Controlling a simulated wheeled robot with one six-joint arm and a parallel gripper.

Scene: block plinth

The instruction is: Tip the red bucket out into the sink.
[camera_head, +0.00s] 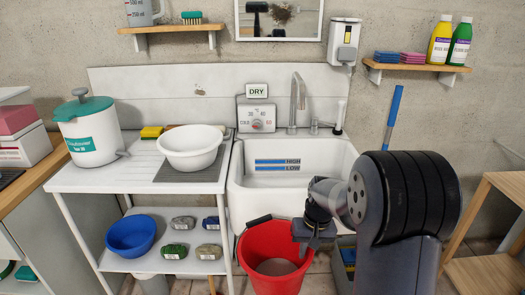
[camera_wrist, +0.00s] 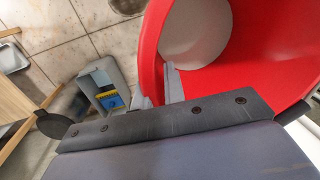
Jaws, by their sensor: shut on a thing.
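The red bucket (camera_head: 262,240) is in front of the white sink (camera_head: 262,205), below its rim, and looks roughly upright. A grey round surface shows inside it; I cannot tell if that is dirty water or the bottom. My gripper (camera_head: 303,232) is shut on the right side of the bucket's rim. In the wrist view the red bucket (camera_wrist: 255,85) fills the upper right, with a jaw of my gripper (camera_wrist: 170,85) against its wall. The sink's back wall carries blue HIGH and LOW marks, and its basin looks empty. My arm hides the sink's right front.
The tap (camera_head: 298,95) stands behind the sink. A white bowl (camera_head: 189,160) sits on the drainer at left, with a blue bowl (camera_head: 130,236) on the shelf below. A grey caddy (camera_wrist: 105,85) stands on the floor by the bucket. A wooden rack (camera_head: 490,215) stands at right.

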